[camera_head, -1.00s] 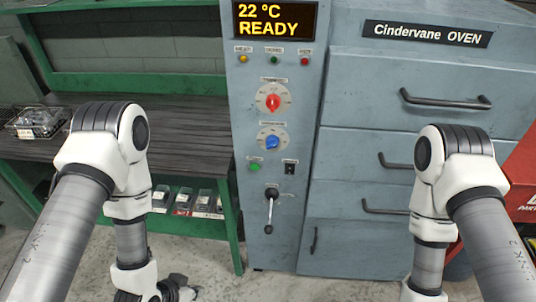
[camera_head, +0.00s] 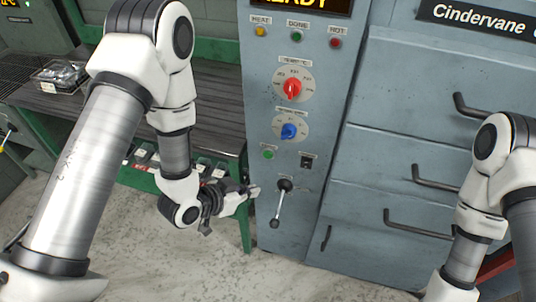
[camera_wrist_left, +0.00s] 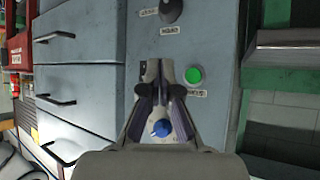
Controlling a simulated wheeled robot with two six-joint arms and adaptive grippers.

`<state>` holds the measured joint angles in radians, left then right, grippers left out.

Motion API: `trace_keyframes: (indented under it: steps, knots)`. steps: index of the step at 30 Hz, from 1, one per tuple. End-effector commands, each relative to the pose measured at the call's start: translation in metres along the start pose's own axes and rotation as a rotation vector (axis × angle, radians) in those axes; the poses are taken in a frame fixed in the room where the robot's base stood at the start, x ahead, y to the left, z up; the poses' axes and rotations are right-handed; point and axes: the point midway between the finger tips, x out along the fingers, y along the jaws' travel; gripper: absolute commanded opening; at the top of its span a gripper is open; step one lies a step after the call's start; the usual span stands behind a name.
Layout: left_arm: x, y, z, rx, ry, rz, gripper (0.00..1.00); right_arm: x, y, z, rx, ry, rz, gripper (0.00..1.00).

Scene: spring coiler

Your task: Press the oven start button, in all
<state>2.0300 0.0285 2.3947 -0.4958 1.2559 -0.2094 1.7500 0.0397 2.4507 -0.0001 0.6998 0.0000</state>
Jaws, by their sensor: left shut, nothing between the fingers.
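The green start button (camera_head: 267,153) sits on the blue-grey oven panel (camera_head: 325,110), below the blue dial (camera_head: 289,131). In the left wrist view the green button (camera_wrist_left: 193,75) shows just right of my left gripper's fingertips (camera_wrist_left: 162,65). In the head view my left gripper (camera_head: 255,190) is shut and empty, pointing at the panel from the left, below the button and left of the lever (camera_head: 281,203). I see no contact with the button. My right arm shows at the right, but its gripper is out of view.
A red dial (camera_head: 291,88) and a black switch (camera_head: 307,161) are on the same panel. Drawers with dark handles (camera_head: 416,224) stand to the right. A green-framed bench (camera_head: 240,165) is at the left. A display (camera_head: 295,4) is cut off at the top.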

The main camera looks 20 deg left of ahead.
Motion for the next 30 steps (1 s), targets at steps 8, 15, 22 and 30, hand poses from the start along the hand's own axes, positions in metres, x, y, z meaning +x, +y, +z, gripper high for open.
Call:
trace_keyframes:
  steps: [8,15,22,30]
  knots:
    - [0.012,-0.009,-0.01,0.002,0.002,-0.001,0.0,-0.003,0.0,0.0,0.0,0.001,0.0,0.0]
    - [0.037,-0.027,-0.028,0.002,0.003,-0.001,0.0,-0.005,0.0,0.0,0.0,0.001,0.0,0.0]
    - [0.057,-0.041,-0.041,0.0,0.001,-0.001,0.0,-0.006,0.0,0.0,0.0,0.001,0.0,0.0]
    - [0.062,-0.045,-0.044,0.0,-0.001,0.0,0.0,-0.006,0.0,0.0,0.0,0.001,0.0,0.0]
